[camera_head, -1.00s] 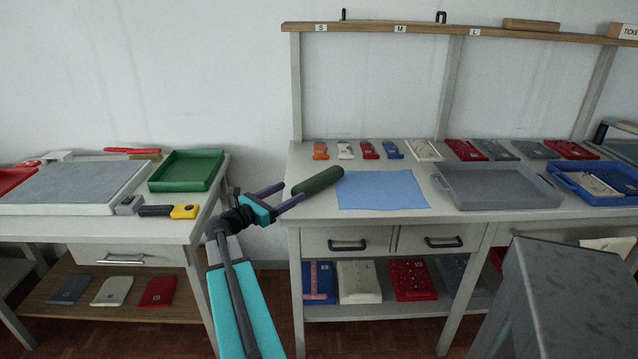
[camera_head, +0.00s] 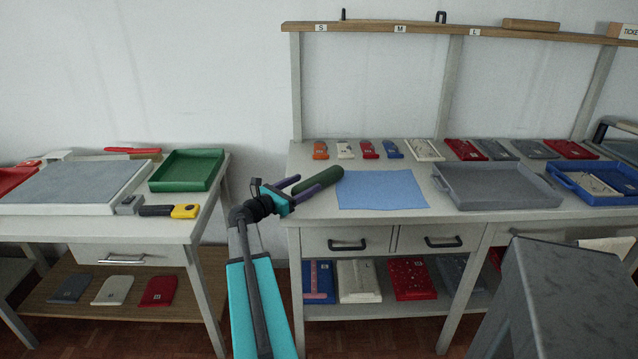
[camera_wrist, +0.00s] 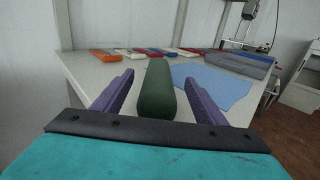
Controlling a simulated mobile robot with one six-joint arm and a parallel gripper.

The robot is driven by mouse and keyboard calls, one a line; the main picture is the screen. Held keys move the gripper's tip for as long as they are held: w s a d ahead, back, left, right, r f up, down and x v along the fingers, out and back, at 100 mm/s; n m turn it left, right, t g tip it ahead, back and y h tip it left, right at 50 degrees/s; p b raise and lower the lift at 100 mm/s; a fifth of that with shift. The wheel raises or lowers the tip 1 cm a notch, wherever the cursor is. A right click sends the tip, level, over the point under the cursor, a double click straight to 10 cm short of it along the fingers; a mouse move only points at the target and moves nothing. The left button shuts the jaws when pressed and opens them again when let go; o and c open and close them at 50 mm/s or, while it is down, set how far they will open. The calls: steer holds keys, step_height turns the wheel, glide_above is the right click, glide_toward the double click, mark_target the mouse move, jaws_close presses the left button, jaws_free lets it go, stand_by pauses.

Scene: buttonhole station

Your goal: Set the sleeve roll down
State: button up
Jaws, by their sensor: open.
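The sleeve roll is a dark green, rounded, elongated pad (camera_head: 331,175) at the left end of the right-hand table, beside the blue cloth. It appears to lie on the tabletop, though its underside is hidden. My gripper (camera_head: 310,183) reaches in from the left, with its purple fingers open on either side of the roll's near part. One finger hides some of the roll in the head view. In the wrist view the roll (camera_wrist: 157,90) points away between the two fingers (camera_wrist: 160,98), with a visible gap on each side.
The blue cloth (camera_head: 380,189) lies flat right of the roll, with a grey tray (camera_head: 497,203) beyond. Small coloured pieces line the table's back. A left table holds a green tray (camera_head: 187,187); a gap separates the tables. A grey stand (camera_head: 570,300) is at front right.

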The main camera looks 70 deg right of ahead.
mark_target(314, 179)
steer(key=shift+p+x, duration=0.4)
steer(key=shift+x, duration=2.15)
steer(key=c, duration=1.4)
